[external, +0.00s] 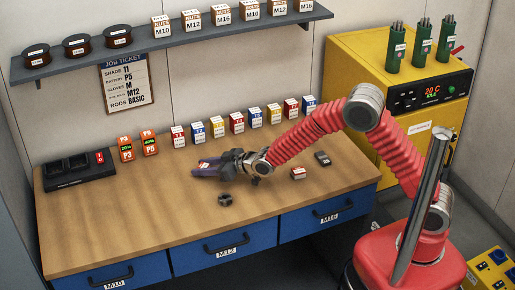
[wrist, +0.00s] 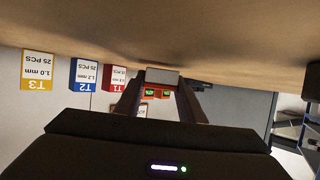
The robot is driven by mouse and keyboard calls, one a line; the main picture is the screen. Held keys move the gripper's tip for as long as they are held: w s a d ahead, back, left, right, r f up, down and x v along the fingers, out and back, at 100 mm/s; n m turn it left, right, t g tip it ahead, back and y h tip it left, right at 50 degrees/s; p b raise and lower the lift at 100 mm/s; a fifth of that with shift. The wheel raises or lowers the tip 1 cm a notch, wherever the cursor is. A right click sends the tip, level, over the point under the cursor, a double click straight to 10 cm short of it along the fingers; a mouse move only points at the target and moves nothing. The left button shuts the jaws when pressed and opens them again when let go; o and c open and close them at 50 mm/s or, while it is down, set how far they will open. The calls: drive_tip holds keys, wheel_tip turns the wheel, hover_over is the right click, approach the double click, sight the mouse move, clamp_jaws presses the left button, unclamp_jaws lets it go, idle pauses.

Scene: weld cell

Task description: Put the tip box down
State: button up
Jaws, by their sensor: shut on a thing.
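My gripper (external: 206,170) is low over the middle-left of the workbench, its fingers pointing left. It is shut on a small box, taken as the tip box (external: 204,163), of which a little white and red shows in the external view. In the wrist view the tip box (wrist: 162,77) is a plain grey face between the two fingertips (wrist: 160,90); its label is hidden. Whether the box touches the bench top cannot be told.
A row of labelled tip boxes (external: 236,123) stands along the back of the bench (external: 110,220). Orange battery packs (external: 149,143) and a black charger (external: 75,172) are at left. A dark part (external: 225,200), a white-red box (external: 298,173) and a grey block (external: 322,158) lie nearby. The front left is clear.

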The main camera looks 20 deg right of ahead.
drive_tip(key=shift+f, duration=0.35)
drive_tip(key=o, duration=1.1)
drive_tip(key=shift+r, duration=0.75)
drive_tip(key=v, duration=1.2)
drive_tip(key=shift+f, duration=0.25)
